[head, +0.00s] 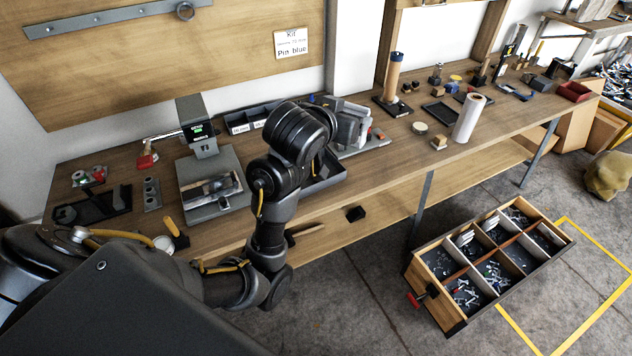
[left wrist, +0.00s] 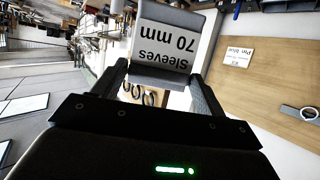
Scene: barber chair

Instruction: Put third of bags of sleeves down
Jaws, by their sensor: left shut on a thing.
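My left gripper (left wrist: 158,71) is shut on a bag of sleeves (left wrist: 165,42) in the left wrist view. The bag has a grey label reading "Sleeves 70 mm", upside down in that view, and dark rings show below the label between the fingers. In the head view my left arm comes in from the left and reaches over the workbench (head: 385,155). Its wrist hides the fingers and the bag there. A dark grey tray (head: 325,178) lies partly behind this arm on the bench. My right gripper is not in view.
A grey scale-like device (head: 208,185) stands left of the arm.

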